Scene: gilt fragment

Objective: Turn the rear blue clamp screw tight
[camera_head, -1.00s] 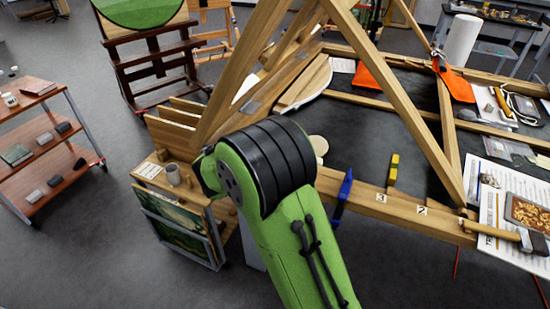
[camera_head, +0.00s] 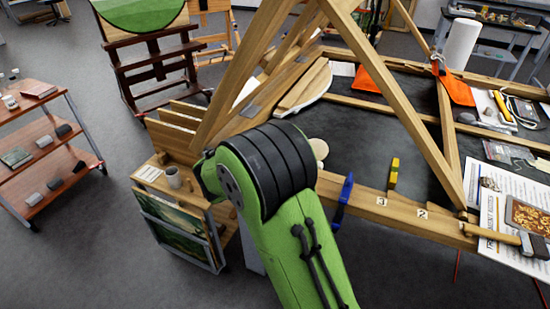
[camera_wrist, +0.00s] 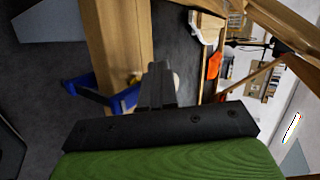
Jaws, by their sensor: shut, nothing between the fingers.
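A blue clamp (camera_head: 344,198) is on the near wooden rail of the frame in the head view, just right of my arm. In the wrist view a blue clamp (camera_wrist: 88,86) sits across a wooden beam (camera_wrist: 122,40). I cannot tell whether it is the same clamp, and its screw is not clear. My gripper (camera_wrist: 161,72) is shut and empty in the wrist view, just right of the blue clamp's arm. I cannot tell whether it touches the clamp. In the head view my green arm hides the gripper.
A yellow clamp (camera_head: 394,173) stands on the near rail by number labels. A mallet (camera_head: 505,236) and papers (camera_head: 498,200) lie at the right. Slanted beams rise above the frame. A small cart with a mug (camera_head: 173,178) stands left of my arm. Open floor lies in front.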

